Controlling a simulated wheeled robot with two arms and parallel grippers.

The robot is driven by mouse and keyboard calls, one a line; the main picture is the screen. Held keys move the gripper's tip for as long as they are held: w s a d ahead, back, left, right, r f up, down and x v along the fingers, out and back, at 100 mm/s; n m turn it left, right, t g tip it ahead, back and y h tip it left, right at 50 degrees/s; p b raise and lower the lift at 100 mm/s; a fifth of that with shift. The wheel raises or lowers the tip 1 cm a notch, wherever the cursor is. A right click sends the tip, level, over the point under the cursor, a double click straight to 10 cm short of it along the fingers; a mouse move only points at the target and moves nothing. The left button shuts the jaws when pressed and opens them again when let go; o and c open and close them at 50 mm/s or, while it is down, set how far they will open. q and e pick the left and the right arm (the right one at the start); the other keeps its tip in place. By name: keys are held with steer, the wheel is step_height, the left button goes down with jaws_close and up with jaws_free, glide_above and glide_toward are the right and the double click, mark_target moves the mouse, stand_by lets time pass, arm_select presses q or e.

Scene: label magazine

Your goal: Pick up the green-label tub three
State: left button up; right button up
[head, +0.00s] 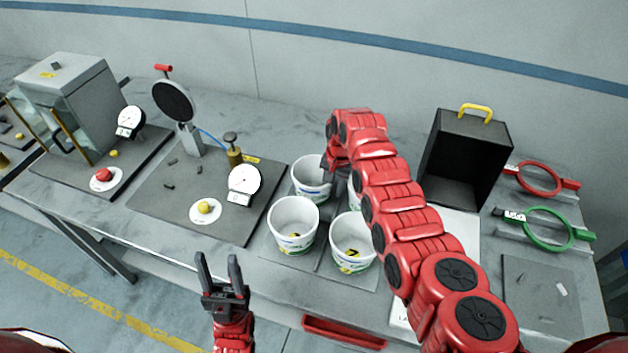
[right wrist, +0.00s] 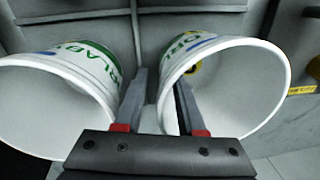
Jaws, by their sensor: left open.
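Several white tubs with green-and-blue print stand in a cluster on the table. In the head view one is at front left (head: 293,213), one at front right (head: 345,228) and one at back left (head: 307,185); another behind my right arm is mostly hidden. Yellow marks show on the front two; I cannot tell which is three. My right gripper (right wrist: 160,78) is open at the back tubs. In the right wrist view, one finger lies between a left tub (right wrist: 50,100) and a right tub (right wrist: 235,90), the other inside the right tub's mouth. My left gripper (head: 222,272) is open and empty before the table.
A dark plate with a gauge (head: 244,180) and a yellow button (head: 205,207) lies left of the tubs. A black box (head: 465,150) with a yellow handle stands back right. Red (head: 539,177) and green (head: 549,229) rings lie further right. My right arm crosses above the table.

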steer(key=shift+f, duration=0.65)
jaws_close()
